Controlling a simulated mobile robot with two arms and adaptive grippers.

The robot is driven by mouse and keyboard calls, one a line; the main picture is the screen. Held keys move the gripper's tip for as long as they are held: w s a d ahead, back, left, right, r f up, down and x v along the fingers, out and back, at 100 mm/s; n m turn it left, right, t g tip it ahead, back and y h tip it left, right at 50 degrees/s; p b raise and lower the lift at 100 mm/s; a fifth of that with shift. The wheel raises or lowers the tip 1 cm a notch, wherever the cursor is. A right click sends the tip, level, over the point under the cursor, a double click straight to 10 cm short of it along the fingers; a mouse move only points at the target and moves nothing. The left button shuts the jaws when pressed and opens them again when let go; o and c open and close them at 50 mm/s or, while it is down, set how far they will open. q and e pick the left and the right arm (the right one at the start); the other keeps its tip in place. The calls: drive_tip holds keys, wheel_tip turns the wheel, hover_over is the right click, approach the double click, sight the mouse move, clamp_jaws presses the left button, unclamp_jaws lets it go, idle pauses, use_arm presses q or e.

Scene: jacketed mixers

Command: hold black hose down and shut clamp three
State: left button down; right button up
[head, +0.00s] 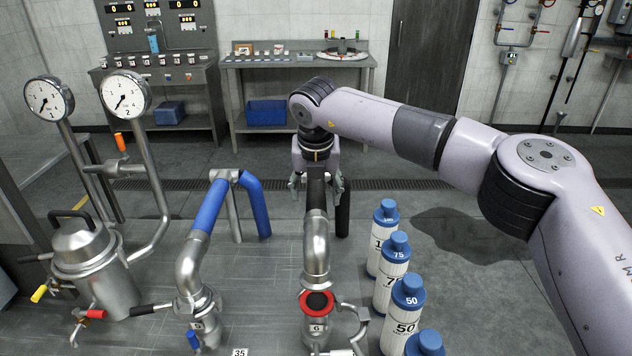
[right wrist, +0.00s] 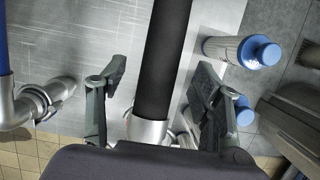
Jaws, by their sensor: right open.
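The black hose (head: 316,190) runs down from under my right gripper (head: 316,182) to a bent steel pipe (head: 316,248). The pipe ends above a red ring (head: 317,303) on a steel port. A hinged steel clamp (head: 352,318) appears to hang open beside this port; its number is not clear to me. In the right wrist view the black hose (right wrist: 165,60) passes between the spread fingers of my right gripper (right wrist: 160,75), with gaps on both sides. My left gripper is not in view.
A blue hose (head: 210,207) with its own steel elbow stands to the left. A jacketed vessel (head: 95,265) with gauges stands further left. Several white bottles with blue caps (head: 392,272) stand close to the right of the port. Open floor lies beyond the bottles.

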sight(316, 199)
drive_tip(key=shift+b+x, duration=0.55)
drive_tip(key=shift+x, duration=0.6)
drive_tip(key=shift+b+x, duration=0.45)
drive_tip(key=shift+x, duration=0.55)
drive_tip(key=shift+w+f, duration=0.15)
drive_tip(key=shift+f, duration=0.4)
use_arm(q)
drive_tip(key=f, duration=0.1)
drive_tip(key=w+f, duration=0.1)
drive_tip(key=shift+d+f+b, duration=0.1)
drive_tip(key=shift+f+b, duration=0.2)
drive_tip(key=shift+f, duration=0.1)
use_arm(e)
drive_tip(key=shift+d+f, duration=0.1)
drive_tip(key=shift+f, duration=0.05)
drive_tip(key=shift+c, duration=0.4)
drive_tip(key=c, duration=1)
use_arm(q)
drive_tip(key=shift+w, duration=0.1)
use_arm(e)
drive_tip(key=shift+c, duration=0.2)
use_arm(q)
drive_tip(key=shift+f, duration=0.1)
use_arm(e)
drive_tip(key=shift+f, duration=0.15)
